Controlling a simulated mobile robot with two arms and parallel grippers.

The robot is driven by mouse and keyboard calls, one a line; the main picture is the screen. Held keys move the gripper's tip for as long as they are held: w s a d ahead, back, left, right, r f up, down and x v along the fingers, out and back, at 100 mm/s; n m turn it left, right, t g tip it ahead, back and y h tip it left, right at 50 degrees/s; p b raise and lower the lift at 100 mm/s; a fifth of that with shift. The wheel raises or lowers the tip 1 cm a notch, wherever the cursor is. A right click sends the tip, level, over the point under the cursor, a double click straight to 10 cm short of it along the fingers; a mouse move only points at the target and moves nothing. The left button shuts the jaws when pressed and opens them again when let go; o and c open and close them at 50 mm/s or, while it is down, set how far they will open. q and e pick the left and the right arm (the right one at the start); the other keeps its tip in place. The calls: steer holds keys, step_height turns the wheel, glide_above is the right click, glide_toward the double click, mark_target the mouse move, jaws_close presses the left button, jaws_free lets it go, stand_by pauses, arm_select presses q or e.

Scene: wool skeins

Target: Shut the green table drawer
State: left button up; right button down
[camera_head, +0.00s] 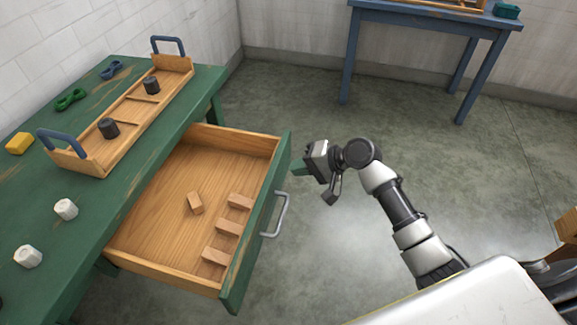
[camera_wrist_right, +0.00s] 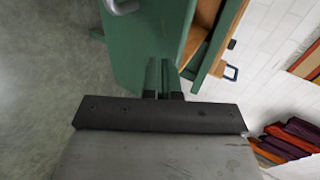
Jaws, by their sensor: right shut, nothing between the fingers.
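The green table drawer (camera_head: 148,222) is pulled well out of the green table (camera_head: 70,235). Its green front (camera_head: 250,250) carries a grey metal handle (camera_head: 281,214). The handle (camera_wrist_right: 122,5) shows at the top. My left gripper is out of view.
A wooden tray (camera_head: 125,122) with blue handles and dark cylinders stands on the table. Two white pieces (camera_head: 66,209), a yellow block (camera_head: 19,144) and green (camera_head: 70,99) and blue (camera_head: 111,70) items lie around it. A blue table (camera_head: 430,20) stands behind. The floor between is clear.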

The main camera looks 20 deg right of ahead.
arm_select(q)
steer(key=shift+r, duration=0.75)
arm_select(e)
steer(key=shift+w+a, duration=0.8)
steer(key=shift+a, duration=0.3)
